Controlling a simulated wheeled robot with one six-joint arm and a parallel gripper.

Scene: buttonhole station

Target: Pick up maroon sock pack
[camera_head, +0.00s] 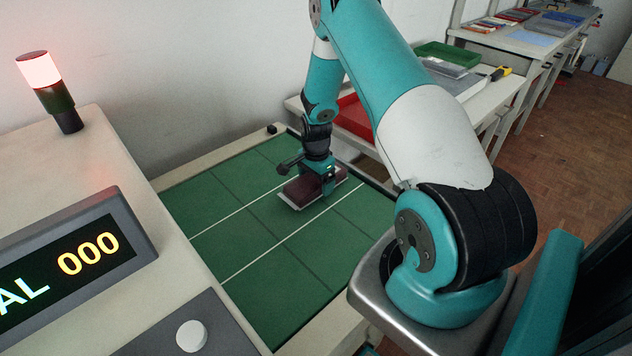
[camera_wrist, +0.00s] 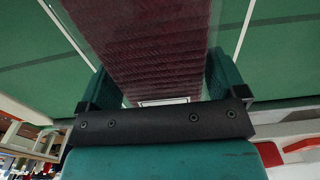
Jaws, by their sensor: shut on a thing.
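The maroon sock pack (camera_head: 305,190) is at the far part of the green mat (camera_head: 290,270), with a pale edge along its near side. My gripper (camera_head: 318,172) is over it from above. In the wrist view the ribbed maroon sock pack (camera_wrist: 150,45) fills the space between the two teal fingers of my gripper (camera_wrist: 158,88), which are shut on its sides. A small white label shows at its lower end there. I cannot tell whether the pack touches the mat. My gripper hides part of it in the head view.
A red tray (camera_head: 356,118) and a green tray (camera_head: 448,54) stand on the table behind. A lit signal lamp (camera_head: 40,72) and a display reading 000 (camera_head: 88,253) are at the left. The near part of the mat is clear.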

